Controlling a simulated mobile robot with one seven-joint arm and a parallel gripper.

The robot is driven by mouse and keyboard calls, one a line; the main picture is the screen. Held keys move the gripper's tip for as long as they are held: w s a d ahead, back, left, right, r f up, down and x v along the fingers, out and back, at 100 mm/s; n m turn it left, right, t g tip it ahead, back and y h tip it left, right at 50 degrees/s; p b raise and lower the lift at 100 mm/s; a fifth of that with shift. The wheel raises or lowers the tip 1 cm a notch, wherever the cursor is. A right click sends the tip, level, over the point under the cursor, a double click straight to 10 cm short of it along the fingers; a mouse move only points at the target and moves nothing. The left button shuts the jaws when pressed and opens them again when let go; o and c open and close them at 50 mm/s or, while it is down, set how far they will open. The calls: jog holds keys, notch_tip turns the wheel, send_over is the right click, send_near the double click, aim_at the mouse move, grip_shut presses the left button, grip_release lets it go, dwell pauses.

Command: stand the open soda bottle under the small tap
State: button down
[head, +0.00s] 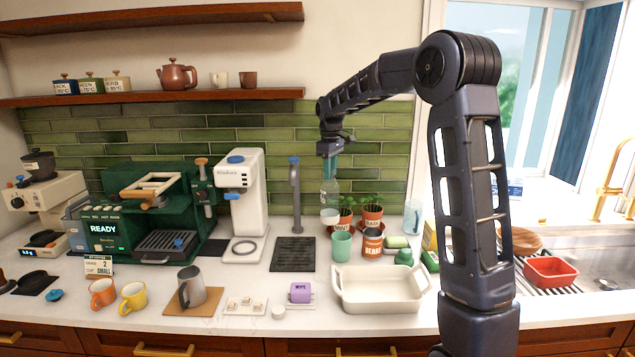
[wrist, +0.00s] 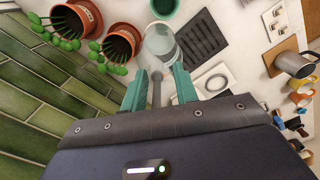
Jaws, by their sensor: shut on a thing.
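My gripper (head: 330,160) has teal fingers and is shut on the clear soda bottle (head: 330,198), holding it upright or nearly so by its upper part. The bottle has a pale band low down and appears to hang above the counter. In the wrist view the bottle (wrist: 160,42) shows just beyond my fingers (wrist: 160,80); its neck and mouth are hard to make out. The small tap (head: 295,190) is a slim grey post with a blue top, left of the bottle. A dark drip tray (head: 294,254) lies in front of its foot.
Potted mint (head: 346,216) and basil (head: 372,216) stand right of the bottle. A mint-green cup (head: 342,246), a beans can (head: 373,244) and a white baking dish (head: 380,300) stand nearer. A white machine (head: 242,190) stands left of the tap. The drip tray is bare.

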jog(key=w+d+f+m, duration=0.3)
jog(key=d+m, duration=0.3)
jog(key=d, duration=0.6)
jog(key=w+d+f+m, duration=0.3)
jog(key=d+m, duration=0.2)
jog(key=d, duration=0.6)
jog(key=shift+w+d+m, duration=0.2)
jog(key=shift+d+m, duration=0.15)
jog(key=shift+m, duration=0.05)
jog(key=s+a+r+m, duration=0.3)
jog(key=s+r+m, duration=0.2)
jog(key=s+r, duration=0.3)
jog(key=s+a+r+m, duration=0.2)
jog(key=s+r+m, duration=0.3)
jog(key=s, duration=0.4)
notch_tip(320, 180, down, 19)
jog(key=n, duration=0.1)
jog(key=shift+s+a, duration=0.15)
jog(key=shift+f, duration=0.2)
